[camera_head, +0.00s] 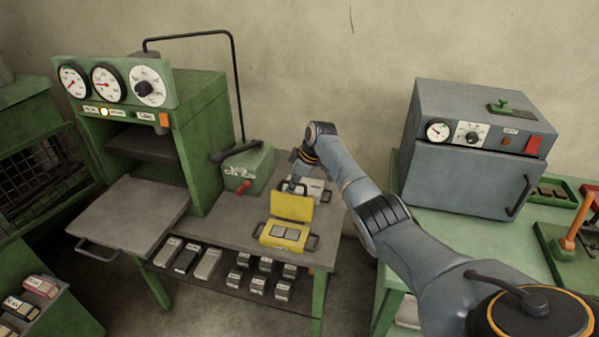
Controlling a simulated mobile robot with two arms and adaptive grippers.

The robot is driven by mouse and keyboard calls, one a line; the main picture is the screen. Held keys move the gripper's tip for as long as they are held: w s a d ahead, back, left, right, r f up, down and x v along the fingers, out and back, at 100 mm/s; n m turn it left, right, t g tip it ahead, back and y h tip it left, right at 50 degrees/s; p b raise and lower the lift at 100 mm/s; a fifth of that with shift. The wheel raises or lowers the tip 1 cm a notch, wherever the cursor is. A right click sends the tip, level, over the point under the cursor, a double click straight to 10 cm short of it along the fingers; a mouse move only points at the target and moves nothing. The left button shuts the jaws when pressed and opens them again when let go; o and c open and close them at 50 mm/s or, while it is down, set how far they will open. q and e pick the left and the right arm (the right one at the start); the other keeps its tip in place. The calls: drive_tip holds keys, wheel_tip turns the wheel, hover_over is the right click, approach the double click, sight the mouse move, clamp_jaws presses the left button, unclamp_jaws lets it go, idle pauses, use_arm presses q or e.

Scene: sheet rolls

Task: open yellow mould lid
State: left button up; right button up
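The yellow mould (283,236) lies near the front right of the grey-topped table. Its base shows two grey square cavities and a dark handle on each side. Its yellow lid (291,206) stands tilted up behind the base, inner face toward me, so the mould is open. My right arm reaches in from the lower right. My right gripper (293,186) is at the lid's upper left edge, pointing down. Its fingertips are small and partly hidden, so I cannot tell whether they hold the lid. My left gripper is not in view.
A green press (203,135) with gauges stands at the left, its grey door (130,215) folded down. A grey mould (310,188) lies behind the yellow lid. A grey oven (465,150) stands at the right. Several grey blocks sit on the lower shelf.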

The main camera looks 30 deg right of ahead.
drive_tip(key=v, duration=1.1)
drive_tip(key=shift+s+r, duration=0.2)
drive_tip(key=shift+f, duration=0.1)
